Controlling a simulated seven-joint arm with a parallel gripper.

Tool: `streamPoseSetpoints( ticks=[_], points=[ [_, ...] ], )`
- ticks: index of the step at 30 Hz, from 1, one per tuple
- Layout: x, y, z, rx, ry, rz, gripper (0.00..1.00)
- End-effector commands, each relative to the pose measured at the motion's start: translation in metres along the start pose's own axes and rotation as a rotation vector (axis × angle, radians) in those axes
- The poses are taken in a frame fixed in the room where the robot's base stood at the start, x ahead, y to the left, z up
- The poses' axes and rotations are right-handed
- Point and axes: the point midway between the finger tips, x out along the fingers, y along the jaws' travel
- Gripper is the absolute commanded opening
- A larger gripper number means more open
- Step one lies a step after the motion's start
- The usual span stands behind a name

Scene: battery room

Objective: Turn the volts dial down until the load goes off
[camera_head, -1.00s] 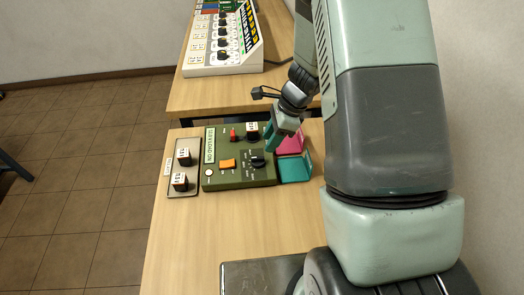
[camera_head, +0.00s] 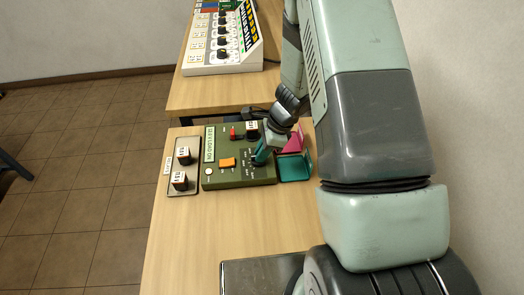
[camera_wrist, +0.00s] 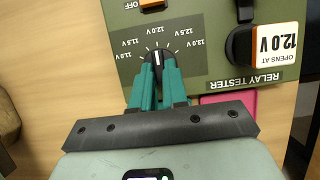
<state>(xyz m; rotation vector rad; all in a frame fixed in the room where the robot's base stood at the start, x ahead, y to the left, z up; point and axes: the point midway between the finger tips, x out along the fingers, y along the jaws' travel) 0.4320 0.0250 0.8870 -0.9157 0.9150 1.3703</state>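The volts dial (camera_wrist: 158,57) is a black knob with a white pointer, on the olive-green relay tester (camera_head: 222,182). In the wrist view its pointer aims up, near the 12.0 V mark of a scale running from lower volts on the left to 13.0 V on the right. My gripper (camera_wrist: 159,64) is down at the dial, with one teal finger on each side of it. Whether the fingers press on the knob is unclear. In the head view my gripper (camera_head: 260,158) partly covers the dial. A pale strip (camera_head: 209,145) on the tester carries small writing, seemingly with "LOAD ON".
The tester also has an orange switch (camera_head: 227,162), a red part (camera_head: 233,133), a white round part (camera_head: 208,172) and a tagged "opens at 12.0 V" knob (camera_wrist: 242,45). A plate with two tagged knobs (camera_head: 182,190) is left; teal (camera_head: 296,172) and pink (camera_head: 294,142) holders are right.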

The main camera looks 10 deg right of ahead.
Motion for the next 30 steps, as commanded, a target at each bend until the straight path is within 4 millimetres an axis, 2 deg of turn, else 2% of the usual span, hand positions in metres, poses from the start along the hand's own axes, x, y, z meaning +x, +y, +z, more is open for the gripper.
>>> streamPoseSetpoints(
  ticks=[13, 30],
  points=[
    [-0.0002, -0.0012, 0.0003, -0.051, 0.0, 0.02, 0.0],
    [0.0001, -0.0056, 0.0011, -0.381, 0.0, 0.158, 0.0]
  ],
)
